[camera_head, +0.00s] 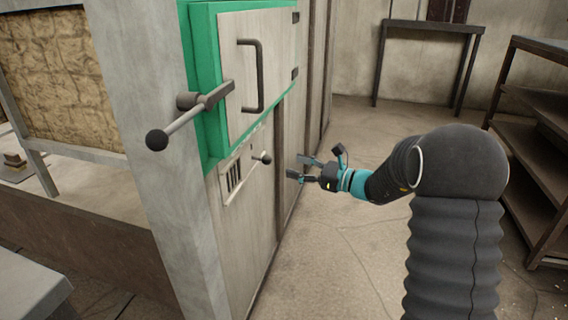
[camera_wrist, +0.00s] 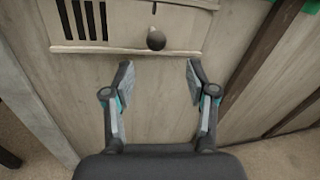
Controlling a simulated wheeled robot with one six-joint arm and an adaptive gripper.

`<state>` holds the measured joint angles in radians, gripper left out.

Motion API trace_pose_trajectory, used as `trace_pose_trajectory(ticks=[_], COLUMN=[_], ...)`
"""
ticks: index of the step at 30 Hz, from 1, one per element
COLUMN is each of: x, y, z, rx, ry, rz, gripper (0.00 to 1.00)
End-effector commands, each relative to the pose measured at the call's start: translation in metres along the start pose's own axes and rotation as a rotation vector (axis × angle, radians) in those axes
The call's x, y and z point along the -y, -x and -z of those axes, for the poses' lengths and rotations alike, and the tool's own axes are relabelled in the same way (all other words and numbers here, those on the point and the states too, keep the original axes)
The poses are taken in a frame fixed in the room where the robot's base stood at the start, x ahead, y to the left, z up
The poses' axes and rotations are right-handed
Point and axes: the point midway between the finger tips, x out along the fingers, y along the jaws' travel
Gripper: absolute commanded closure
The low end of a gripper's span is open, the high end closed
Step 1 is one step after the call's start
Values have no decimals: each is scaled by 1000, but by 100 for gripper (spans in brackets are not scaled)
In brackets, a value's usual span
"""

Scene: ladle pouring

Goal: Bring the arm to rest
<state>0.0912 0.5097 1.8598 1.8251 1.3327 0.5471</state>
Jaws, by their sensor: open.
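My gripper (camera_head: 303,168) is open and empty, held out in front of the lower part of a cabinet (camera_head: 252,215). In the wrist view my gripper (camera_wrist: 158,82) shows its two fingers spread wide, with nothing between them. A small dark knob (camera_head: 265,158) on the cabinet's slotted panel is just left of the fingers in the head view. In the wrist view the knob (camera_wrist: 156,40) lies beyond the fingertips, apart from them. My arm reaches in from the right, bent at a dark joint.
A green-framed door (camera_head: 228,70) has a dark handle (camera_head: 252,76) and a ball-ended lever (camera_head: 190,117) jutting left. Dark shelves (camera_head: 535,140) stand at the right and a narrow table (camera_head: 430,28) at the back. The floor (camera_head: 345,235) between is open.

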Motion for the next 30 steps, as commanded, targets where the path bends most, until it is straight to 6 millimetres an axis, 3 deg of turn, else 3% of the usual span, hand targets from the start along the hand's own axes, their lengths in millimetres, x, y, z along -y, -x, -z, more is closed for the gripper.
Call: trace_pose_trajectory(ticks=[6, 20, 23, 27, 30], x=[0, 1, -15, -60, -95], y=[18, 19, 21, 35, 54], z=[0, 4, 24, 64, 74], rx=[0, -16, -94, -238, -332], ry=[-1, 43, 113, 216, 328], rz=[2, 3, -59, -219, -354], gripper=[43, 43, 43, 43, 43])
